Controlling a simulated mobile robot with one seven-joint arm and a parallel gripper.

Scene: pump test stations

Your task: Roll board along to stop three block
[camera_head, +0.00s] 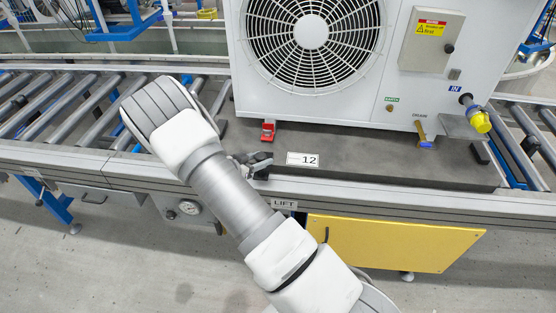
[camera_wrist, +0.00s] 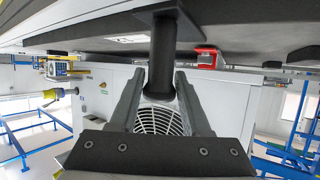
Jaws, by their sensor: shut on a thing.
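The board (camera_head: 400,170) is a dark grey slab marked 12, lying on the roller conveyor and bearing a white fan unit. In the wrist view, which looks upside down, the board (camera_wrist: 90,48) runs across the top. A dark round post (camera_wrist: 163,62) joins it through a flat plate. My gripper (camera_wrist: 160,82) has a finger on each side of this post and is shut on it. In the head view my gripper (camera_head: 256,162) is at the board's front edge, partly hidden by my arm. A small black block (camera_head: 530,146) sits beyond the board's right end; I see no stop number on it.
The white unit (camera_head: 310,95) has a red clamp (camera_head: 268,131) at its foot and a yellow connector (camera_head: 478,118) at the right. Bare rollers (camera_head: 95,110) lie to the left. A LIFT label (camera_head: 284,204) and a yellow panel (camera_head: 395,243) are on the conveyor front.

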